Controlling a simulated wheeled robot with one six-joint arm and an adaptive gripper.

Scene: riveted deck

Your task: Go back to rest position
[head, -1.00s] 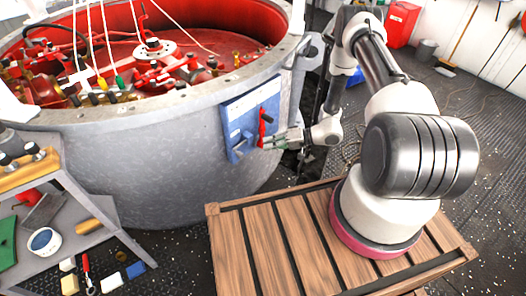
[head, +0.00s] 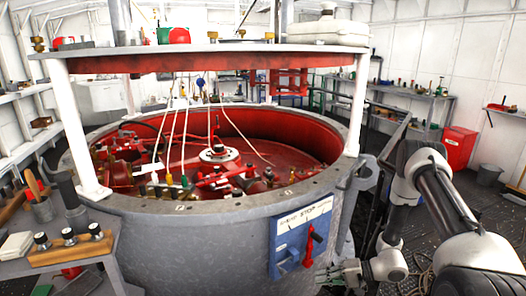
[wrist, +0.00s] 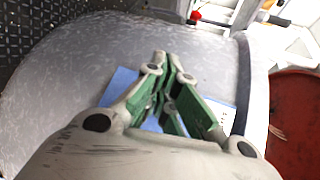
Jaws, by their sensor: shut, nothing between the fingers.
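My gripper (head: 330,272) is at the lower right of the blue panel (head: 283,255) on the grey drum's outer wall. It is shut and empty. The panel carries a white strip with the word STOP and a red lever (head: 312,243). The fingertips are near the lever's lower end, and I cannot tell whether they touch anything. In the wrist view my gripper (wrist: 172,62) has its green-sided fingers together in front of the blue panel (wrist: 122,84). The fingers hide part of the panel.
The large grey drum (head: 200,235) with red machinery inside fills the middle. A shelf (head: 215,47) on white posts stands over it. A bench (head: 75,248) with tools is at the left. A red bin (head: 459,146) and grey bucket (head: 488,174) stand at the far right.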

